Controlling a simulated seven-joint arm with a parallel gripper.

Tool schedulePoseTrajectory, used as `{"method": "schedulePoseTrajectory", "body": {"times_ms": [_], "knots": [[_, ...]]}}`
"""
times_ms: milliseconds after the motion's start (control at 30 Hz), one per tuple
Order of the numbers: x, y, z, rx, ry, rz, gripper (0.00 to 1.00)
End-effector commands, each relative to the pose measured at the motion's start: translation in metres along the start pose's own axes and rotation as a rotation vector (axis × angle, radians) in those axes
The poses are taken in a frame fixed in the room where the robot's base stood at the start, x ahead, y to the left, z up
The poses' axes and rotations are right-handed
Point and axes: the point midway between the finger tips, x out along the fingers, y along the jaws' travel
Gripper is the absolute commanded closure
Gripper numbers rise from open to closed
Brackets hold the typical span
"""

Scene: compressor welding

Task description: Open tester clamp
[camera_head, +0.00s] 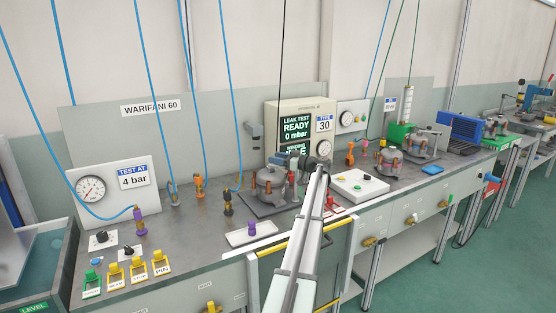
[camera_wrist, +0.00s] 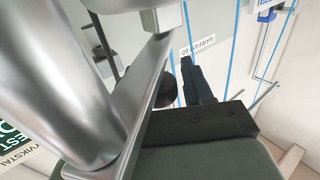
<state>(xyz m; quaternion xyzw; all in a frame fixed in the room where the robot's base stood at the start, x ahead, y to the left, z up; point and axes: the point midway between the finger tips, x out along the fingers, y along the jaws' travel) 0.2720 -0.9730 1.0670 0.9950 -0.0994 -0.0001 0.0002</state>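The leak tester (camera_head: 297,125) stands at the back middle, its screen reading READY and 0 mbar. In front of it a grey compressor (camera_head: 268,185) sits on a dark plate. A grey clamp block (camera_head: 255,133) is above and behind the compressor; whether the clamp is open or shut I cannot tell. My gripper (camera_head: 303,163) is at the compressor's right side, close to it in the picture. In the wrist view my gripper's dark finger (camera_wrist: 191,78) points up, beside a large shiny metal part. A grey block (camera_wrist: 150,15) shows at the top. My fingertips are partly hidden.
A white tray (camera_head: 252,233) with a purple fitting lies in front of the compressor. Colored fittings on blue hoses stand to the left. A white button box (camera_head: 359,186) is to the right. The grey bench has some clear room at the left middle.

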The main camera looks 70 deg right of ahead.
Motion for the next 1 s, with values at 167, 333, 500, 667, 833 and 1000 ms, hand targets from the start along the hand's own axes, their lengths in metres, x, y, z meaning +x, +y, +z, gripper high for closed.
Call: {"method": "schedulePoseTrajectory", "body": {"times_ms": [167,333,500,667,833,1000], "knots": [[-0.0001,-0.0001,0.0,0.0,0.0,0.0,0.67],[-0.0001,0.0,0.0,0.0,0.0,0.0,0.83],[-0.0002,0.0,-0.0001,0.0,0.0,0.0,0.99],[-0.0002,0.0,-0.0001,0.0,0.0,0.0,1.0],[-0.0003,-0.0002,0.0,0.0,0.0,-0.007,1.0],[-0.0006,-0.0028,-0.0001,0.0,0.0,-0.053,1.0]]}}
